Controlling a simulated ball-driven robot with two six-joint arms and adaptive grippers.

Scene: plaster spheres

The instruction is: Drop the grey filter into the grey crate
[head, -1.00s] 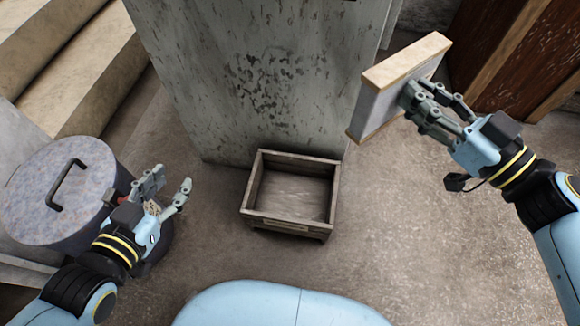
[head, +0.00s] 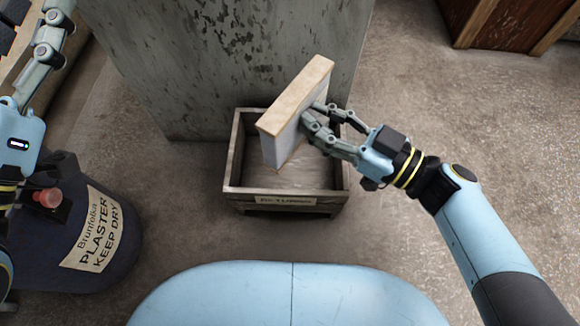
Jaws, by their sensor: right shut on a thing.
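The grey filter (head: 283,143) is a flat grey panel with a pale wooden-looking edge. My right gripper (head: 312,122) is shut on its right side and holds it tilted over the grey crate (head: 286,193). The filter hides part of the crate's back rim and inside. The crate is open-topped, stands on the floor and has a label on its front. Whether the filter's lower edge is below the rim, I cannot tell. My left gripper (head: 55,25) is at the upper left, far from the crate, and its fingertips are partly cut off by the frame.
A dark blue plaster drum (head: 112,245) stands at the lower left. A worn grey pillar (head: 185,70) rises right behind the crate. A brown wooden piece (head: 490,22) is at the top right. The floor right of the crate is clear.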

